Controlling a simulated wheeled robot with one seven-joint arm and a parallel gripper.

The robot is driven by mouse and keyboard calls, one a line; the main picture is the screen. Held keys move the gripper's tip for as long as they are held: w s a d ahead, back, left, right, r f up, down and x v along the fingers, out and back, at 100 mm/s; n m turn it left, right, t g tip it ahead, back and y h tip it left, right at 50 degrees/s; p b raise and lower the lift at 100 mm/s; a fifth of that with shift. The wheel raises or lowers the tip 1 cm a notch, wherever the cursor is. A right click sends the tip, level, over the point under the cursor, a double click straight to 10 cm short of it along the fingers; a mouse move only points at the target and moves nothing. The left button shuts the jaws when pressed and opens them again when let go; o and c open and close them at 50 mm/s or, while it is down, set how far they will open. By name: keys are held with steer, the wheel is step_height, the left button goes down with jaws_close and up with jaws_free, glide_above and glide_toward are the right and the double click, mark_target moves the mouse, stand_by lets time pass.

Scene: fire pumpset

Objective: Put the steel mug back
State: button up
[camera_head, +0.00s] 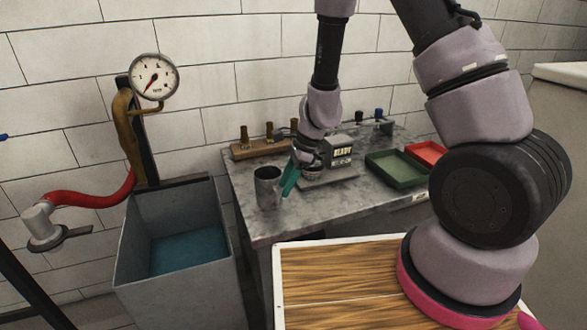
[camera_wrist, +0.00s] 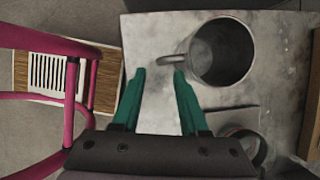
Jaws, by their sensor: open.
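The steel mug (camera_head: 268,187) stands upright on the left part of the grey bench (camera_head: 300,217). It also shows in the wrist view (camera_wrist: 223,52), with its handle toward my gripper. My gripper (camera_head: 287,184) is just right of the mug, with its green fingers pointing down and left. In the wrist view my gripper (camera_wrist: 160,72) is open, with a gap between the fingertips. The right fingertip is close to the mug's handle; I cannot tell whether they touch. Nothing is held between the fingers.
A scale with a display (camera_head: 340,152) stands behind my gripper. A wooden rack with brass fittings (camera_head: 250,148) is along the wall. A green tray (camera_head: 396,168) and red tray (camera_head: 426,152) lie to the right. A water tank (camera_head: 180,285) and gauge (camera_head: 154,77) are left.

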steer(key=s+d+r+n+t, duration=0.1)
steer(key=d+r+n, duration=0.25)
steer(key=r, duration=0.95)
steer(key=s+d+r+n+t, duration=0.1)
steer(key=d+r+n+t, duration=0.3)
steer(key=r, duration=0.9)
steer(key=s+d+r+n+t+h, duration=0.2)
steer(key=s+d+r+n, duration=0.3)
steer(key=s+d+r, duration=0.6)
steer(key=shift+d+r+h, duration=0.3)
steer(key=shift+d+r, duration=0.55)
steer(key=shift+d, duration=0.05)
